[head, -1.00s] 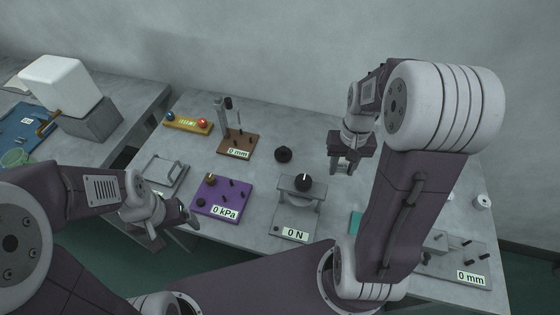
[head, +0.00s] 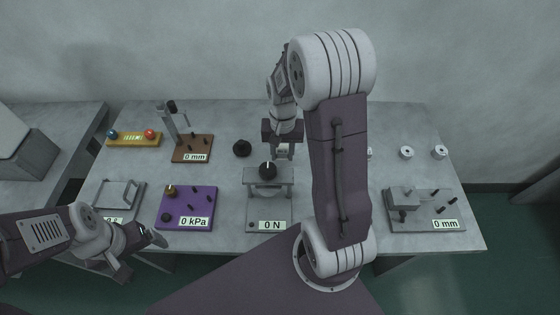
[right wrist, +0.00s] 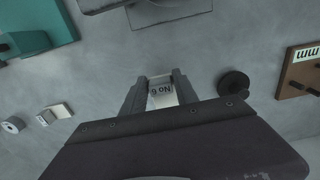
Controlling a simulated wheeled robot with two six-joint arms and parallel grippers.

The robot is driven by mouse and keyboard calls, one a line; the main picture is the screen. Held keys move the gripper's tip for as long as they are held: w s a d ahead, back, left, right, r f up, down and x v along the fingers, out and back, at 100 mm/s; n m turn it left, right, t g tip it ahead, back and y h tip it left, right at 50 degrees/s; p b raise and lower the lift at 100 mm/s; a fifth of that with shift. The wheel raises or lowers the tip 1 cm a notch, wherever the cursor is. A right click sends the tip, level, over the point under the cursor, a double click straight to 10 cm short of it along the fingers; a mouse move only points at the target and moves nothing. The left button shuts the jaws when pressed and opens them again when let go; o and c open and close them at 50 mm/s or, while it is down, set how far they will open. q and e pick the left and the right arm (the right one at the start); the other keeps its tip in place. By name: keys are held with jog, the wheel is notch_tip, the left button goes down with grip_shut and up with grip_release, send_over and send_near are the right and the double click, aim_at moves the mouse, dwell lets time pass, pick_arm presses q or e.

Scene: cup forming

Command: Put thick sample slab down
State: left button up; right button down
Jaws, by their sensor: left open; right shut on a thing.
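My right gripper (head: 283,152) is over the back middle of the table, just behind and right of the 0 N press. It is shut on a pale slab, presumably the thick sample slab (right wrist: 163,90), which shows a "No" label with a digit in the right wrist view. Only the slab's end shows between the fingers (right wrist: 160,95); bare table surrounds it. I cannot tell whether it touches the table. My left gripper (head: 150,240) is open and empty at the table's front left, in front of the purple 0 kPa board.
The 0 N press (head: 268,196) stands close in front of the right gripper. A black round knob (head: 242,148) is to its left, beside the brown 0 mm board (head: 192,148). The grey 0 mm gauge (head: 425,210) is front right. White discs (head: 406,152) lie back right.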

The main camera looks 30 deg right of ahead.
aim_at(281, 158)
jog(key=shift+w+a+f, duration=0.15)
jog(key=shift+a+f, duration=0.05)
jog(key=shift+a, duration=0.1)
notch_tip(281, 158, down, 4)
jog(key=shift+r+b, duration=0.1)
jog(key=shift+b, duration=0.3)
jog(key=c, duration=0.9)
grip_release()
jog(key=shift+f, duration=0.2)
jog(key=shift+c, duration=0.2)
